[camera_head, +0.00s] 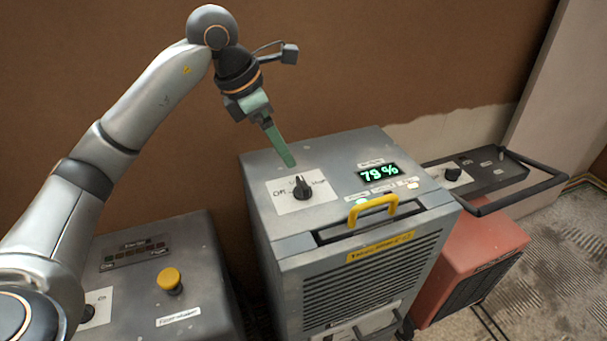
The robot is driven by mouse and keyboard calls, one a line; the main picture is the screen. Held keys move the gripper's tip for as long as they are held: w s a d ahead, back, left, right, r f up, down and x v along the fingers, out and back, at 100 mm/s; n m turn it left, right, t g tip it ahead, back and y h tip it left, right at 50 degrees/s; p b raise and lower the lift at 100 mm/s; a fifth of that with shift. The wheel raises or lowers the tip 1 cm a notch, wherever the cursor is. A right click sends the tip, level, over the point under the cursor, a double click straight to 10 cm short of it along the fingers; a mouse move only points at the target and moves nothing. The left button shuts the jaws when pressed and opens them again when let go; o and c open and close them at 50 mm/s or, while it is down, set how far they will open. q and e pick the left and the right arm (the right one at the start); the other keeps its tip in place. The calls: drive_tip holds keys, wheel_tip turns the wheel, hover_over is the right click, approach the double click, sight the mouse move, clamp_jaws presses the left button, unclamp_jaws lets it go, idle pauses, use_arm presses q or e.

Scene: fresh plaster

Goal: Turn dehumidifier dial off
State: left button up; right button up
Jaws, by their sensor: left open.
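The grey dehumidifier (285,215) stands in the middle, with a lit green display (380,172) reading about 79 %. Its black dial (301,187) sits on a white label plate on the top left, with "Off" printed at the left. The dial's pointer looks roughly upward, away from the "Off" mark. My left gripper (287,160) hangs just above and behind the dial, apart from it. Its green fingers are open, overlap in this view and hold nothing. My right gripper is not in view.
A yellow handle (372,208) rises from the dehumidifier's front top edge. At the left stands a grey box with a yellow knob (169,280). At the right is a red unit (470,262) beside a dark panel with a black knob (452,174). A brown wall stands close behind.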

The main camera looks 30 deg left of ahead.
sight(303, 181)
use_arm(q)
drive_tip(key=x, duration=1.1)
drive_tip(key=shift+d, duration=0.15)
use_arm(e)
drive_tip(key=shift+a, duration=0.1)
use_arm(q)
drive_tip(key=shift+c, duration=0.3)
drive_tip(key=shift+r, duration=0.1)
drive_tip(key=c, duration=1.3)
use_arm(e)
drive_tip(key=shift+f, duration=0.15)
use_arm(q)
drive_tip(key=shift+n, duration=0.4)
drive_tip(key=n+y, duration=0.1)
drive_tip(key=n, duration=0.1)
drive_tip(key=n+t+y, duration=0.1)
drive_tip(key=n, duration=0.2)
drive_tip(key=shift+s+d+b, duration=0.1)
drive_tip(key=shift+b, duration=0.3)
drive_tip(key=n+y, duration=0.1)
drive_tip(key=n, duration=0.2)
drive_tip(key=shift+n+y+b, duration=0.45)
drive_tip(key=shift+n+y, duration=0.15)
drive_tip(key=shift+n, duration=0.9)
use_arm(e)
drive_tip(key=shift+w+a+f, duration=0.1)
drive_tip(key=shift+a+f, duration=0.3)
